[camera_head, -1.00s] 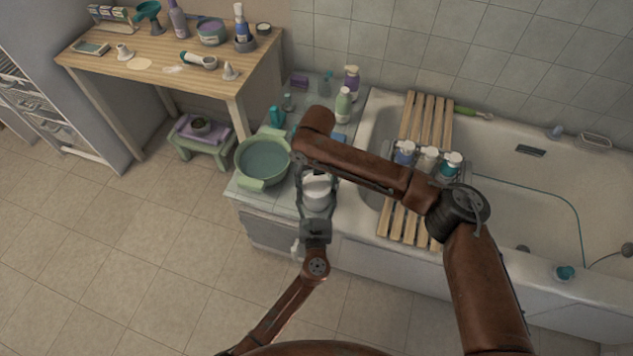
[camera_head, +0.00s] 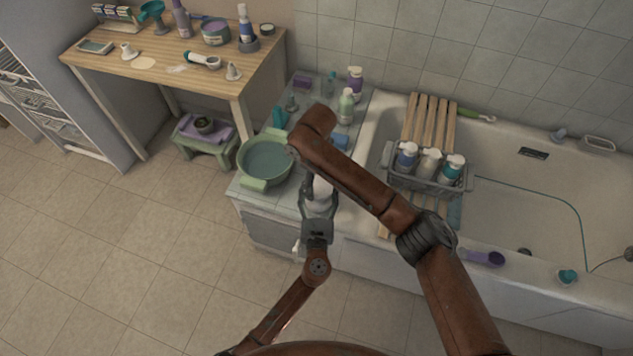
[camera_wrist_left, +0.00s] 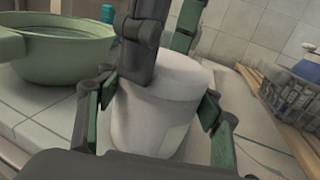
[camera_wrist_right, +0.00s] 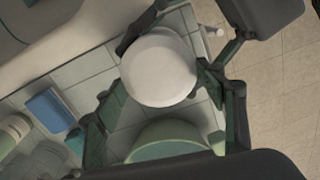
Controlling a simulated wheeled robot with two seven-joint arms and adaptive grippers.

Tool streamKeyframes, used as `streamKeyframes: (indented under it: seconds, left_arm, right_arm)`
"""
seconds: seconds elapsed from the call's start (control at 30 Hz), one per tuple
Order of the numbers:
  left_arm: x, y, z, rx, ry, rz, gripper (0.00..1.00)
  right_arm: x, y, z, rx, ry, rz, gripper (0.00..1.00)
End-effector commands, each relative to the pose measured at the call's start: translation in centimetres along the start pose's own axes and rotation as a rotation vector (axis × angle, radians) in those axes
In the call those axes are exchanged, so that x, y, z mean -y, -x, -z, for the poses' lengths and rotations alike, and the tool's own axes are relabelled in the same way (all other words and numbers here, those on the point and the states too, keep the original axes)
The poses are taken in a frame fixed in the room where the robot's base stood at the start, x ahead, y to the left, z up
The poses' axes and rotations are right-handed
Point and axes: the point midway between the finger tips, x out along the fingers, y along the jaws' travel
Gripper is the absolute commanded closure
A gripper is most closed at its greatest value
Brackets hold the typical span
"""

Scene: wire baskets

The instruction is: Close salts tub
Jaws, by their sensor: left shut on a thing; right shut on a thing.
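The white salts tub (camera_wrist_left: 150,118) stands on the tiled ledge beside the green basin, with a white round lid (camera_wrist_right: 158,68) on its top. In the left wrist view the lid looks level on the tub; I cannot tell whether it is fully tight. My left gripper (camera_head: 318,203) is shut around the tub's body, with green pads on both sides. My right gripper (camera_wrist_right: 160,88) is over the tub with its fingers shut on the lid's sides. In the head view my right arm hides the right gripper and much of the tub.
The green basin (camera_head: 266,160) stands close left of the tub. The bathtub (camera_head: 540,210) lies to the right, with a grey wire basket (camera_head: 427,184) of bottles on a wooden rack. A purple scoop (camera_head: 484,258) lies on the bathtub's front rim. Bottles stand behind.

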Motion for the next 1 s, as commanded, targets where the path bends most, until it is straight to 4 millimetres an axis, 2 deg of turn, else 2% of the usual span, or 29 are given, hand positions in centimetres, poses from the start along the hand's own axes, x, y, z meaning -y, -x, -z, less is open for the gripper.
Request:
streamKeyframes:
  seconds: [0.3,0.43,0.57,0.83,0.87,1.0]
  left_arm:
    - [0.12,0.08,0.08,-0.002,0.0,0.002,1.0]
    - [0.09,0.07,0.08,-0.002,0.0,0.001,1.0]
    - [0.04,0.04,0.09,-0.002,0.0,0.0,1.0]
    - [-0.07,0.0,0.08,-0.002,0.0,-0.002,1.0]
    - [-0.08,0.0,0.08,-0.002,0.0,-0.002,1.0]
    - [-0.08,0.0,0.07,-0.001,0.0,-0.002,1.0]
  right_arm:
    - [-0.43,0.1,0.0,-0.007,-0.712,0.001,0.51]
    - [-0.54,0.08,-0.17,-0.006,-0.901,0.0,0.51]
    - [-0.54,0.05,-0.23,-0.004,-0.979,0.0,0.5]
    - [-0.46,-0.01,-0.22,-0.002,-0.982,0.001,0.51]
    - [-0.46,-0.01,-0.22,-0.002,-0.982,0.001,0.33]
    - [-0.48,-0.02,-0.23,-0.002,-0.981,0.001,0.23]
